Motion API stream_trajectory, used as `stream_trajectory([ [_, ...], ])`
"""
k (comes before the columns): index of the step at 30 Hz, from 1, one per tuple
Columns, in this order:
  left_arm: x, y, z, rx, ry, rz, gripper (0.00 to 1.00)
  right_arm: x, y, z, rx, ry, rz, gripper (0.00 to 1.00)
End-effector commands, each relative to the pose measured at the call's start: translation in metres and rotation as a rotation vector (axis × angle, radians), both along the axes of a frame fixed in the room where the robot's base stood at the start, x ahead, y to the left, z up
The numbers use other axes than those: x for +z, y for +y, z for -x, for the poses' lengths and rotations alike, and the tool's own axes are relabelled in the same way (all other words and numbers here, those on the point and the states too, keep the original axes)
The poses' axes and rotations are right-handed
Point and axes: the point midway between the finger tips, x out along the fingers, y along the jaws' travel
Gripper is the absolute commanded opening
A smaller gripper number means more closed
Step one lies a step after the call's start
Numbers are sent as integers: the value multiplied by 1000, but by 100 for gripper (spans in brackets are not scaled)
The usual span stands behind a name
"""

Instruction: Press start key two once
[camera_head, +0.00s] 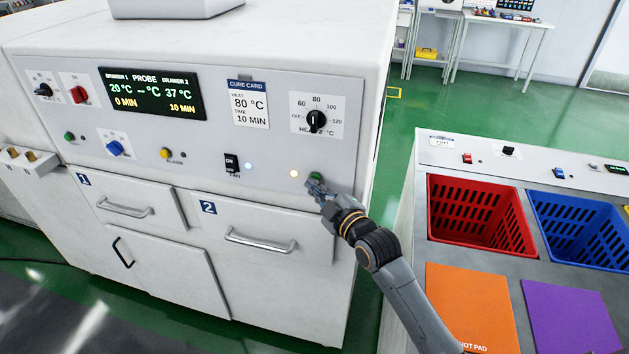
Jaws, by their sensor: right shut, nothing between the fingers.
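The white machine has a light grey control panel (270,155) above two drawers. A green key (316,177) sits at the panel's right end, above drawer two (262,239); my right gripper partly hides it. My right gripper (314,186) is shut and empty, with its tips at or just before this key. I cannot tell whether they touch it. Another green key (69,136) is at the panel's left, above drawer one (125,203). The display (152,93) reads 37 °C and 10 MIN for drawer 2. My left gripper is not in view.
A bench with a red basket (437,209), a blue basket (537,222) and an orange hot pad (470,305) stands at the right.

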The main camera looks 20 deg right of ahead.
Motion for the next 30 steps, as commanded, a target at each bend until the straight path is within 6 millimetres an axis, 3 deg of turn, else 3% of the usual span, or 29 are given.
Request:
stream_trajectory([
  [25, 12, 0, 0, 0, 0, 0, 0, 0, 10, 16, 0, 0, 0, 0],
  [30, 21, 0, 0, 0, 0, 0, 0, 1, 19, 28, 0, 3, -2, 0],
])
